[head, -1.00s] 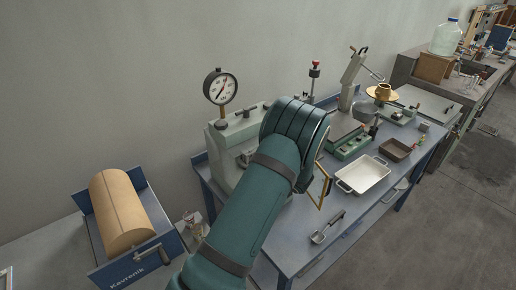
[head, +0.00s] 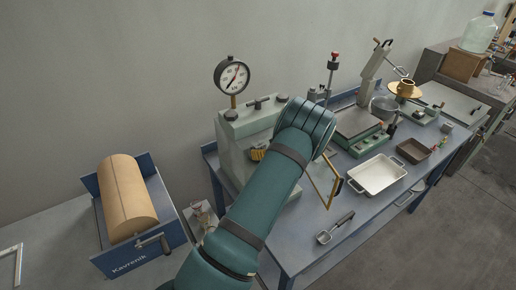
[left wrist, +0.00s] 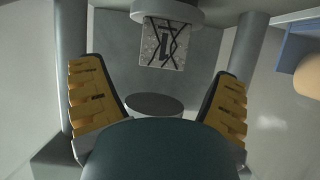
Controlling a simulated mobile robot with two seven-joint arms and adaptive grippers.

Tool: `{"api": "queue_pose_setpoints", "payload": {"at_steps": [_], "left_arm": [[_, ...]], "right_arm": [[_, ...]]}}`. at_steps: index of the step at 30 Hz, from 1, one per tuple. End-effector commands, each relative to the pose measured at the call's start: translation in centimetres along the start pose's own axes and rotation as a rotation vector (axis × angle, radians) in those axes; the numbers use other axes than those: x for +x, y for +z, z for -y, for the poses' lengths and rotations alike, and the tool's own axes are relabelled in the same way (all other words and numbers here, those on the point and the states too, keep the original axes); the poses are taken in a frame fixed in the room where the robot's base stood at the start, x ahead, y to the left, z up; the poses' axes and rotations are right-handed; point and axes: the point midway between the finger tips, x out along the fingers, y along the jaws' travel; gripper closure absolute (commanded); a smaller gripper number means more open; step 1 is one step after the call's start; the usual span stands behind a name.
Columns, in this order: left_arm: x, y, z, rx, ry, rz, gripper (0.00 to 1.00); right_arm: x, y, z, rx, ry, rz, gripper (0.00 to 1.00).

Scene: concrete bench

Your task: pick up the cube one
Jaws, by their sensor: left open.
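The cube (left wrist: 160,43) is grey with dark crossing lines and a dark mark like a 1. In the left wrist view, which looks upside down, it rests against a pale round plate (left wrist: 165,14) inside the grey press. My left gripper (left wrist: 160,95) is open, its two yellow-padded fingers wide apart. The cube lies ahead, roughly centred between them, and neither finger touches it. In the head view my left gripper (head: 258,154) reaches into the press (head: 236,135); one yellow finger shows, and the cube is hidden. My right gripper is not in view.
The press frame closes around my fingers, with a dark disc (left wrist: 155,105) between them. A gauge (head: 232,75) tops the press. A white tray (head: 377,176), scoop (head: 336,229) and brown pan (head: 413,151) stand rightward. A blue box (head: 138,262) with a tan roll stands left.

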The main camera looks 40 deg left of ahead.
Motion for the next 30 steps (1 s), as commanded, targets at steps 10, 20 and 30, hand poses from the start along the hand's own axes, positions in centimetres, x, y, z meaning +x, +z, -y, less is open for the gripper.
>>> {"api": "queue_pose_setpoints", "payload": {"at_steps": [10,20,30], "left_arm": [[4.5,0.2,0.4,0.000,-0.002,-0.001,0.12],[4.9,0.2,0.3,0.000,0.000,0.001,0.16],[4.9,0.1,0.3,-0.001,0.000,-0.001,0.92]], "right_arm": [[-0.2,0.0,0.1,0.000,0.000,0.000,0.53],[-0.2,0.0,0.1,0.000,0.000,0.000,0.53],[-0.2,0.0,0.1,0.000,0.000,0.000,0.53]]}}
